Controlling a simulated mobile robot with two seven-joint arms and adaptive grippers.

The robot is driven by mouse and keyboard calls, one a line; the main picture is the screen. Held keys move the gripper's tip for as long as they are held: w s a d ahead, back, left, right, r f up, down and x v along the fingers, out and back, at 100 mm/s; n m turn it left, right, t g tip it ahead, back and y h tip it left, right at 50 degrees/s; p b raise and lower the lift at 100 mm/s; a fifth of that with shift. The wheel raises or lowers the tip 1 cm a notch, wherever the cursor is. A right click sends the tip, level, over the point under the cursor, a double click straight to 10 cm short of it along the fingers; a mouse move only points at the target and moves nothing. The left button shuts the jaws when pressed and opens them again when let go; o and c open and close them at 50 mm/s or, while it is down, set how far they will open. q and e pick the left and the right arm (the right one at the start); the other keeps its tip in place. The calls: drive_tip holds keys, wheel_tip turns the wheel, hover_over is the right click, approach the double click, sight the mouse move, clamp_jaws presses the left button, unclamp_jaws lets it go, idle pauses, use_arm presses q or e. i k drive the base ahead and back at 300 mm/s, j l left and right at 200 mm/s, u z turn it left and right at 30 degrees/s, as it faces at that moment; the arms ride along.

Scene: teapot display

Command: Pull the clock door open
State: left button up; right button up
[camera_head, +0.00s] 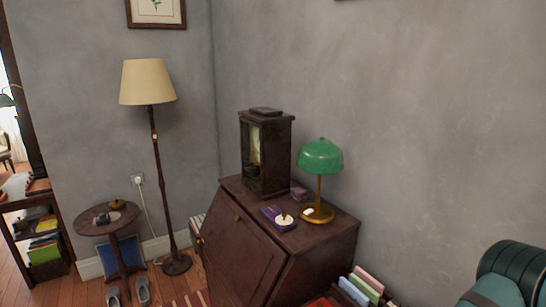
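The clock (279,155) is a dark brown wooden case standing upright on a dark wooden bureau (322,246) in the corner. Its glazed front (255,146) faces left, and a pale yellowish shape shows behind the glass. I cannot make out a handle, and the door's exact position is too small to tell. Neither of my grippers shows in the head view.
A green desk lamp (320,157) stands right of the clock, with a purple item (272,214) in front. A floor lamp (148,82) and small round table (107,218) stand left. A green armchair (513,268) is at lower right. Books (361,287) sit beside the bureau.

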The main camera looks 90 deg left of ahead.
sight(262, 147)
drive_tip(key=k+l+u, duration=0.1)
drive_tip(key=l, duration=0.3)
drive_tip(key=l+u, duration=0.1)
drive_tip(key=l, duration=0.25)
drive_tip(key=k+u, duration=0.1)
drive_tip(key=u, duration=2.65)
drive_tip(key=z, duration=0.55)
drive_tip(key=i+j+z, duration=0.2)
drive_tip(key=j+z, duration=0.2)
drive_tip(key=j, duration=0.2)
drive_tip(key=i+j+z, duration=0.2)
drive_tip(key=j, duration=0.2)
drive_tip(key=i+j+z, duration=0.1)
drive_tip(key=j, duration=0.55)
drive_tip(key=i+j, duration=0.15)
drive_tip(key=j, duration=0.5)
drive_tip(key=i+j+z, duration=0.15)
drive_tip(key=j, duration=0.5)
